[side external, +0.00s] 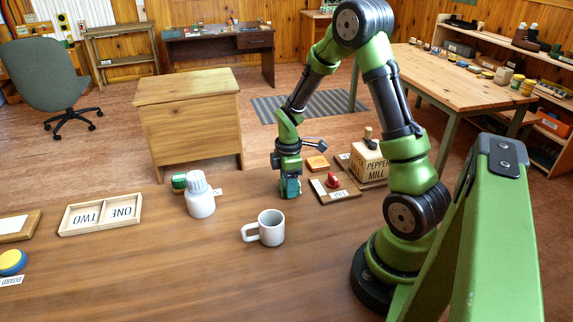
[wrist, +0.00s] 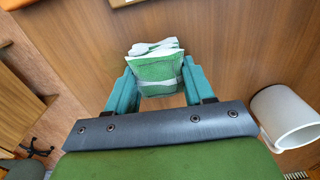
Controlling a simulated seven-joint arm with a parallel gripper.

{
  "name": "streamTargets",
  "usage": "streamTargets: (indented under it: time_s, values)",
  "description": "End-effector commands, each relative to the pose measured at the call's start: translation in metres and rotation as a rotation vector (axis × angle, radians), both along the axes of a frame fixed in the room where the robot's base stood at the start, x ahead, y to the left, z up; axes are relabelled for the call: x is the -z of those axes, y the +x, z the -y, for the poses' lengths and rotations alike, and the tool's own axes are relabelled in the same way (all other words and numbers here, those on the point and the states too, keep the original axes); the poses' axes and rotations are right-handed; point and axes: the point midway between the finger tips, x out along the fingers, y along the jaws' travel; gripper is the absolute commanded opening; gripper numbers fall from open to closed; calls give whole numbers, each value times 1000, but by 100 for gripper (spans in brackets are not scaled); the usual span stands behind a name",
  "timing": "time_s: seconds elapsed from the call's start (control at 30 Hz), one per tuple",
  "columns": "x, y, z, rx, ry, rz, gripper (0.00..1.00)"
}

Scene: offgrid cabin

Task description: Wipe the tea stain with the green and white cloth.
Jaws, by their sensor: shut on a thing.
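My gripper (side external: 290,188) points down at the wooden table, near its far edge, behind the white mug (side external: 271,229). In the wrist view my gripper (wrist: 158,84) has its two teal fingers shut on the green and white cloth (wrist: 157,68), a folded bundle with a pale band across it. The cloth is hard to make out between the fingers in the side view. I cannot tell whether it touches the table. I see no tea stain in either view; it may be hidden by the gripper, cloth or mug.
The mug also shows in the wrist view (wrist: 283,117), right of my gripper. A white bottle (side external: 200,199) and a tray (side external: 101,214) marked ONE and TWO stand left.

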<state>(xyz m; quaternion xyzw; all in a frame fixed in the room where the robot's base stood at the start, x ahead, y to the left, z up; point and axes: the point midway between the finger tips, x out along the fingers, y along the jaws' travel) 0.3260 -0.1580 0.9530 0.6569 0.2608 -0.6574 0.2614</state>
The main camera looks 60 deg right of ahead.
Motion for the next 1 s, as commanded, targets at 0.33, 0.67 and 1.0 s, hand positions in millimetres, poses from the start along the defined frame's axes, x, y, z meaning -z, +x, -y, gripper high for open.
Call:
streamTargets:
  time_s: [0.33,0.67,1.0]
  values:
    - [1,6,4,-2,3,-1,25]
    - [1,14,13,-2,0,1,24]
    - [1,14,13,-1,1,1,24]
